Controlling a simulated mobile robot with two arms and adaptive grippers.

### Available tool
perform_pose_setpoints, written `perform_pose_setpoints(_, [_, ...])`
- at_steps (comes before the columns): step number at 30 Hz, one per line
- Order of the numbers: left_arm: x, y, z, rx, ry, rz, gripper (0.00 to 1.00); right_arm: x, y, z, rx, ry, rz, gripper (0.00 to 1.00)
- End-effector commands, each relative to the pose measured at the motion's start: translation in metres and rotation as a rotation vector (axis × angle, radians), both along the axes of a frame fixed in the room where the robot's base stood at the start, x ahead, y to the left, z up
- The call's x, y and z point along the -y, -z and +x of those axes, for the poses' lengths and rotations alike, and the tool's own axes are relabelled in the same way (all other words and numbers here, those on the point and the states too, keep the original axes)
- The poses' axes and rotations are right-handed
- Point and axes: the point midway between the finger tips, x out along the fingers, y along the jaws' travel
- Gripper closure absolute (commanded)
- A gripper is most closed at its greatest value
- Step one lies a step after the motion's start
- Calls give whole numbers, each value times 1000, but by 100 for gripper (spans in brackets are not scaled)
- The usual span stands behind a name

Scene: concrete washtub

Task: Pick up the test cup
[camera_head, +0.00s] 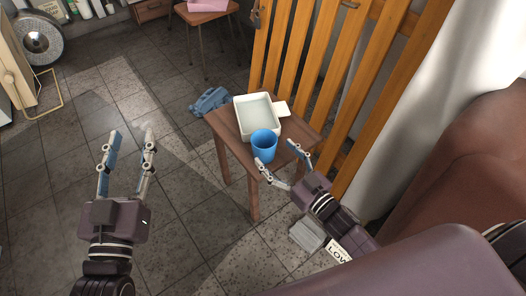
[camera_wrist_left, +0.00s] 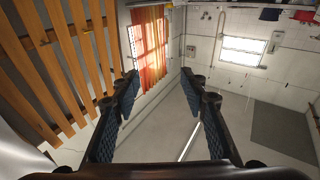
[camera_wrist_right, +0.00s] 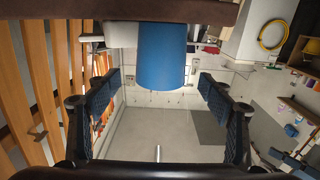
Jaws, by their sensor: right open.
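The blue test cup (camera_head: 264,146) stands upright near the front edge of a small wooden table (camera_head: 239,155) in the head view. My right gripper (camera_head: 276,163) is open, its two fingers apart just in front of the cup, pointing toward it. In the right wrist view the cup (camera_wrist_right: 162,55) shows ahead, between the open fingers in the picture, with clear space between it and the pads. My left gripper (camera_head: 133,135) is open and empty, held over the floor left of the table. The left wrist view shows its fingers (camera_wrist_left: 160,88) apart with nothing between them.
A white tray (camera_head: 241,121) sits on the table right behind the cup. An orange slatted wooden panel (camera_head: 325,60) stands behind and right of the table.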

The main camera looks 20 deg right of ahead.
Motion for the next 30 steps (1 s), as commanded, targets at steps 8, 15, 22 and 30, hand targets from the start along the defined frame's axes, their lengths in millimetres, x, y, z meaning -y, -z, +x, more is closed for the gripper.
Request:
perform_pose_setpoints(8, [2,-22,-4,106,7,-29,60,-5,2,14,0,0,0,26])
perform_pose_setpoints(15, [4,-66,-20,319,19,-88,60,-13,5,34,0,0,-1,26])
perform_pose_setpoints(22, [2,-95,-39,469,27,-131,60,-20,4,53,-1,0,0,26])
perform_pose_setpoints(30, [2,-102,-43,499,28,-139,60,-21,4,56,-3,0,-1,26])
